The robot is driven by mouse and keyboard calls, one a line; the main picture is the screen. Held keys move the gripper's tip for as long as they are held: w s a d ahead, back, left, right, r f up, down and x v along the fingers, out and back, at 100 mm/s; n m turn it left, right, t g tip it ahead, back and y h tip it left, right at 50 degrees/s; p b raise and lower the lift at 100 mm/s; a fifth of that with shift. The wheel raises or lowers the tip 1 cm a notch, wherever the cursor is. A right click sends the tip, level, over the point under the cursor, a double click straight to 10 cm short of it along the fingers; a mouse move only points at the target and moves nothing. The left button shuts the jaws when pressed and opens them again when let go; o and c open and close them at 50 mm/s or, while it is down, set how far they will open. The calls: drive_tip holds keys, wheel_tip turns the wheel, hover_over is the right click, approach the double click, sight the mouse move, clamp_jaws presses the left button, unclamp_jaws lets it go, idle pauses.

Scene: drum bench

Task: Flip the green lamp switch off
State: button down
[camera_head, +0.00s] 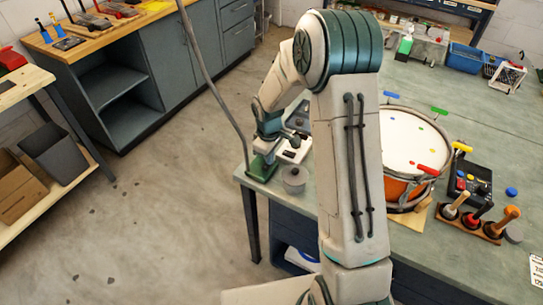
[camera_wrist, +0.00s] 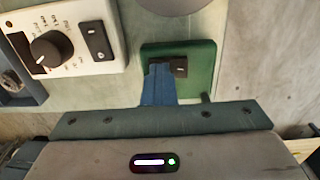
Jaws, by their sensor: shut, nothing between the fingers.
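The green switch base (camera_wrist: 205,62) shows in the wrist view, with a dark rocker switch (camera_wrist: 180,67) near its middle. In the head view the green base (camera_head: 262,170) sits at the near left corner of the bench. My gripper (camera_wrist: 158,70) is shut and empty, and its blue fingertips overlap the left part of the rocker. I cannot tell whether they touch it. In the head view my gripper (camera_head: 266,146) is just above the green base. The fingers hide part of the rocker, and its on or off position is unclear.
A white box with a black knob (camera_wrist: 50,49) and its own dark switch is left of the green base. A grey round object (camera_head: 294,182) stands close by. A thin grey pole (camera_head: 215,92) rises beside the corner. A drum (camera_head: 405,145) stands farther right.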

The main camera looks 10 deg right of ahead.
sight(267, 167)
drive_tip(key=shift+s+a+f, duration=0.2)
drive_tip(key=shift+s, duration=0.25)
drive_tip(key=shift+s+a+f, duration=0.15)
drive_tip(key=shift+s+a, duration=0.05)
drive_tip(key=shift+s, duration=0.2)
wheel_tip(267, 167, up, 15)
drive_tip(key=shift+w+f+p, duration=0.15)
drive_tip(key=shift+p, duration=0.3)
drive_tip(key=shift+f+b, duration=0.15)
drive_tip(key=shift+b, duration=0.15)
drive_tip(key=b, duration=0.3)
drive_tip(key=shift+w+a+f+b, duration=0.1)
drive_tip(key=shift+f+b, duration=0.1)
drive_tip(key=shift+b, duration=0.15)
drive_tip(key=shift+t+h+b, duration=0.3)
drive_tip(key=shift+b, duration=0.2)
drive_tip(key=shift+r+b, duration=0.35)
drive_tip(key=shift+b, duration=0.2)
